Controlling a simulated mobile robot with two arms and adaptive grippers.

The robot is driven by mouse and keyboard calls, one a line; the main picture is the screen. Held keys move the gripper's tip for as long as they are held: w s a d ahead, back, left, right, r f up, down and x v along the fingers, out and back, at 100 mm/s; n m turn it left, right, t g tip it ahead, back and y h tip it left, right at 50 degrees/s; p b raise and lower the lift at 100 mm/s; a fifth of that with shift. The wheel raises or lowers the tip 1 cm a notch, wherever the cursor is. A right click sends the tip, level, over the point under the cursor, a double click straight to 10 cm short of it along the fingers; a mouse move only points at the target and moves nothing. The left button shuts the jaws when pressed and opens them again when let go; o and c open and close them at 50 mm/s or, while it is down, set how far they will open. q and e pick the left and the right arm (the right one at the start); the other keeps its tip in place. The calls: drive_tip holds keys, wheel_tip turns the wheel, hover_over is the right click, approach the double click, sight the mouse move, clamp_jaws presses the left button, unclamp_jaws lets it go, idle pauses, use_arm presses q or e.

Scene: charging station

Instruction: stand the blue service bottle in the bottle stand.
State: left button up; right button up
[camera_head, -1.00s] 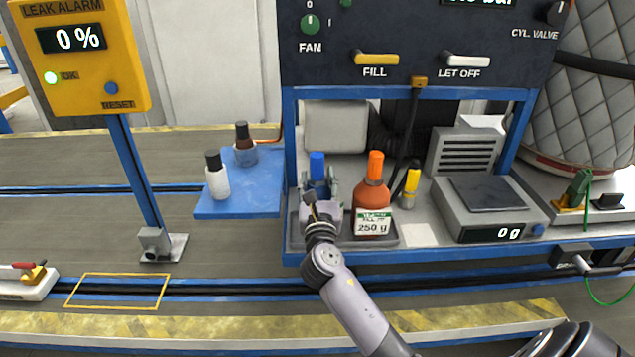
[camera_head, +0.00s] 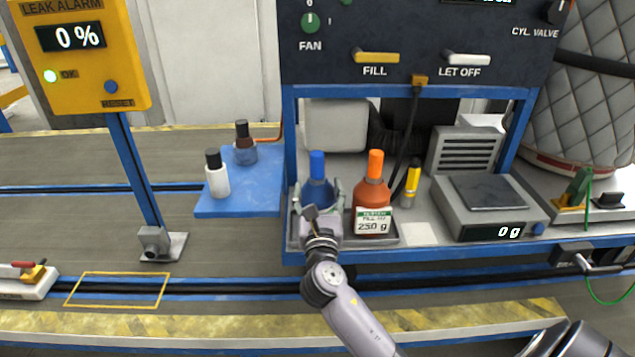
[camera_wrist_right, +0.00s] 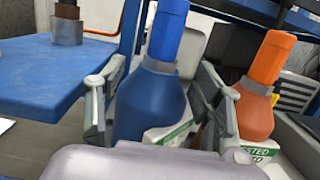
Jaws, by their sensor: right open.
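The blue service bottle (camera_head: 318,190) stands upright on a dark grey tray (camera_head: 383,239), left of an orange bottle (camera_head: 371,194). My right gripper (camera_head: 319,196) is open, its fingers on either side of the blue bottle. In the right wrist view, the blue bottle (camera_wrist_right: 150,105) rises between the spread fingers of my right gripper (camera_wrist_right: 158,95), with gaps visible beside it. Its lower part and label are partly hidden by the gripper. I cannot tell for certain which thing is the bottle stand. My left gripper is not in view.
A blue side shelf (camera_head: 235,203) at left holds a white bottle (camera_head: 217,177) and a brown bottle in a grey cup (camera_head: 245,153). A yellow-capped item (camera_head: 411,186) and a scale (camera_head: 490,208) reading 0 g stand right of the orange bottle.

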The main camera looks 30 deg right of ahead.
drive_tip(key=v, duration=0.8)
drive_tip(key=shift+b, duration=0.35)
drive_tip(key=shift+s, duration=0.1)
